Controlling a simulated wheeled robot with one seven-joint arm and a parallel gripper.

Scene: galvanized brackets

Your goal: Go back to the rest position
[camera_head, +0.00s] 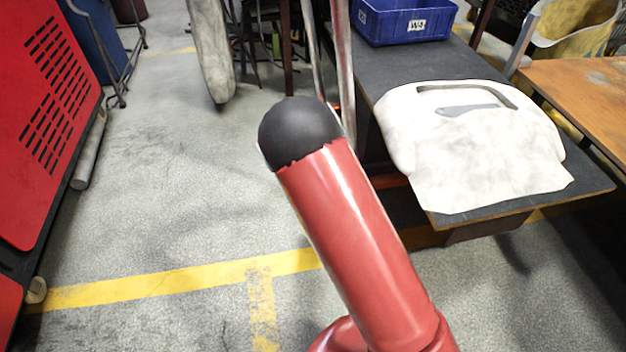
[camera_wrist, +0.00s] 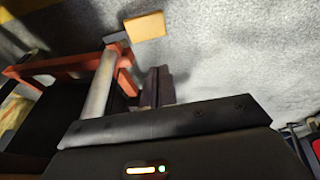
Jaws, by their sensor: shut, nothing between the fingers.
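My gripper (camera_wrist: 159,87) shows in the wrist view as dark fingers close together beyond its black body. It is shut and empty. It points over the grey floor, beside a silver pole and an orange-red frame. In the head view my red arm with its black rounded joint fills the middle. The gripper itself is not seen there. No bracket can be made out in either view.
A dark table (camera_head: 450,68) at right bears a blue bin (camera_head: 403,22) and a pale draped piece (camera_head: 480,150). A wooden table (camera_head: 585,90) is at far right. A red machine (camera_head: 45,130) stands left. An orange-red frame (camera_wrist: 75,65) is near my gripper. The left-middle floor is clear.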

